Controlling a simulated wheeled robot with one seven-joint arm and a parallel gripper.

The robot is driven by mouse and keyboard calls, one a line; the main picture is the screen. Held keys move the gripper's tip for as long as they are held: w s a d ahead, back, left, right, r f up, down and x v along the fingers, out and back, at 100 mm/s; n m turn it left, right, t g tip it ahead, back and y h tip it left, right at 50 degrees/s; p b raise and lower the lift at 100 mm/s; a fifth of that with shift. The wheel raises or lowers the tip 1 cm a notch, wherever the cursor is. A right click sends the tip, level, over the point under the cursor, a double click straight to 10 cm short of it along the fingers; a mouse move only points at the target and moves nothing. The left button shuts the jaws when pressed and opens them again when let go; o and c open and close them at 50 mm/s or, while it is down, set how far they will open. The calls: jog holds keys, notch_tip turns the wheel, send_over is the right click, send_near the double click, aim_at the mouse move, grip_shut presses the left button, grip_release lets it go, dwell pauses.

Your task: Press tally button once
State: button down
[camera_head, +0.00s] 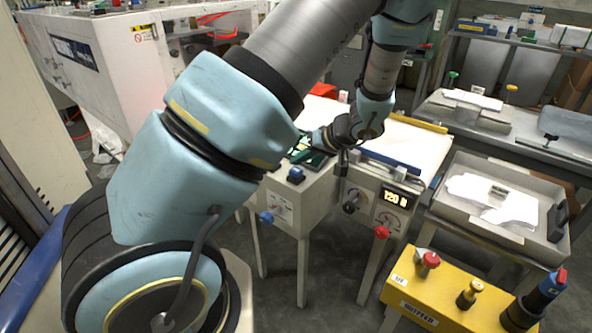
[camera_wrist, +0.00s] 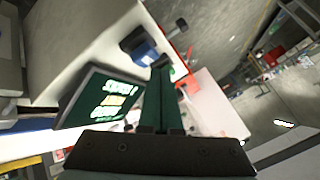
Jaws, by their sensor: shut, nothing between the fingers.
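A blue button (camera_head: 296,174) on a dark base sits on top of the white machine, in front of a small tilted screen (camera_head: 302,150). No label reading "tally" is legible, so I cannot tell for certain that this is the tally button. My gripper (camera_head: 321,140) is above the machine by the screen, shut and empty. In the wrist view my gripper's fingertips (camera_wrist: 161,64) appear close to the blue button (camera_wrist: 146,48); whether they touch cannot be told.
A yellow box (camera_head: 440,298) with knobs stands at front right. A grey tray (camera_head: 548,187) holds white sheets.

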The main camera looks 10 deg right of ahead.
aim_at(299, 172)
jog(key=shift+f, duration=0.1)
jog(key=shift+f+b, duration=0.35)
jog(key=shift+b, duration=0.4)
jog(key=shift+f+b, duration=0.5)
jog(key=shift+b, duration=0.1)
dwell(0.6)
jog(key=shift+r, duration=0.1)
jog(key=shift+r+p, duration=0.4)
jog(key=shift+r, duration=0.5)
jog(key=shift+r+p, duration=1.25)
jog(key=shift+r, duration=1.25)
